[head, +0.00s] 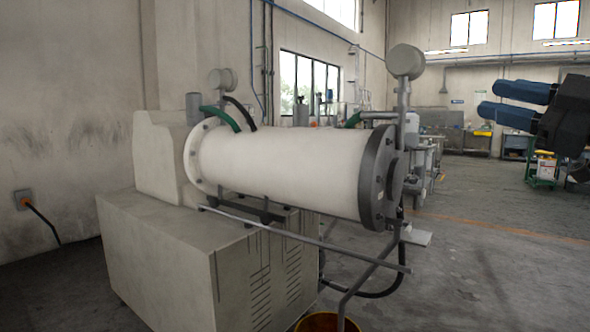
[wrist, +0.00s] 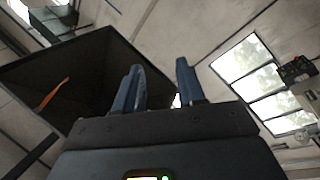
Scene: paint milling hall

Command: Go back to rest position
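My gripper (head: 519,104) shows at the right edge of the head view, raised in the air and pointing left. Its two blue fingers are apart with a gap between them, and nothing is held. In the wrist view my gripper (wrist: 160,90) also has its two blue fingers spread, with empty space between them. The milling machine's white cylinder (head: 280,165) stands to the left of my gripper in the head view, and a visible gap separates them in the picture.
The machine's cabinet base (head: 160,255) fills the lower left. A round gauge (head: 405,61) rises above the cylinder's end. A yellow-rimmed bucket (head: 325,322) is at the bottom edge. A cart (head: 543,168) stands behind my gripper. The floor (head: 500,270) at right is clear.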

